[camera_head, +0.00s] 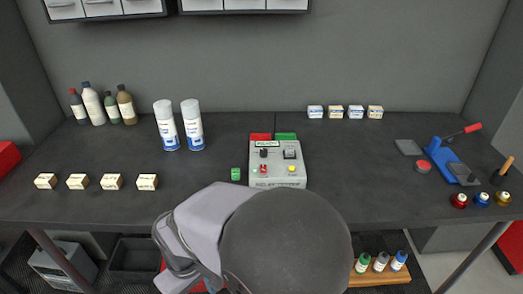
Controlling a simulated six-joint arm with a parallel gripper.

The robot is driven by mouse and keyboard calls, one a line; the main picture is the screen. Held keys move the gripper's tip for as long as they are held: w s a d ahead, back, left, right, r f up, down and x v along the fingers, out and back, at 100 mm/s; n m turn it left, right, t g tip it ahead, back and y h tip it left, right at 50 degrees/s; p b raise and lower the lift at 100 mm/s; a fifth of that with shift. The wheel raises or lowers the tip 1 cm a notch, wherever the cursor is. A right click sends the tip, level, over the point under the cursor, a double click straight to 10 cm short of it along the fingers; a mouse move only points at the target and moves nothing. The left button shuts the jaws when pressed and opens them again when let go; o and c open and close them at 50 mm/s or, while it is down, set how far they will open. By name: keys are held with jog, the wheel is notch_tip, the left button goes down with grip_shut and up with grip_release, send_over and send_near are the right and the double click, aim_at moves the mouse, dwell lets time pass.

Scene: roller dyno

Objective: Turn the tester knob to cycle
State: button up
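The tester (278,177) is a light grey box at the middle of the dark workbench. A dark switch or meter (290,154) is at the upper right. A red control (263,169) is at the lower left and a yellow button (291,169) at the lower right. My arm's large grey links fill the bottom centre, in front of the tester's near edge. My gripper cannot be seen.
A green item (236,174) stands left of the tester. Red (261,136) and green (285,136) blocks lie behind it. Two spray cans (192,125) stand back left, small boxes (147,182) front left. A blue press (446,160) is at right. Bench right of the tester is clear.

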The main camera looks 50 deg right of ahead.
aim_at(261, 151)
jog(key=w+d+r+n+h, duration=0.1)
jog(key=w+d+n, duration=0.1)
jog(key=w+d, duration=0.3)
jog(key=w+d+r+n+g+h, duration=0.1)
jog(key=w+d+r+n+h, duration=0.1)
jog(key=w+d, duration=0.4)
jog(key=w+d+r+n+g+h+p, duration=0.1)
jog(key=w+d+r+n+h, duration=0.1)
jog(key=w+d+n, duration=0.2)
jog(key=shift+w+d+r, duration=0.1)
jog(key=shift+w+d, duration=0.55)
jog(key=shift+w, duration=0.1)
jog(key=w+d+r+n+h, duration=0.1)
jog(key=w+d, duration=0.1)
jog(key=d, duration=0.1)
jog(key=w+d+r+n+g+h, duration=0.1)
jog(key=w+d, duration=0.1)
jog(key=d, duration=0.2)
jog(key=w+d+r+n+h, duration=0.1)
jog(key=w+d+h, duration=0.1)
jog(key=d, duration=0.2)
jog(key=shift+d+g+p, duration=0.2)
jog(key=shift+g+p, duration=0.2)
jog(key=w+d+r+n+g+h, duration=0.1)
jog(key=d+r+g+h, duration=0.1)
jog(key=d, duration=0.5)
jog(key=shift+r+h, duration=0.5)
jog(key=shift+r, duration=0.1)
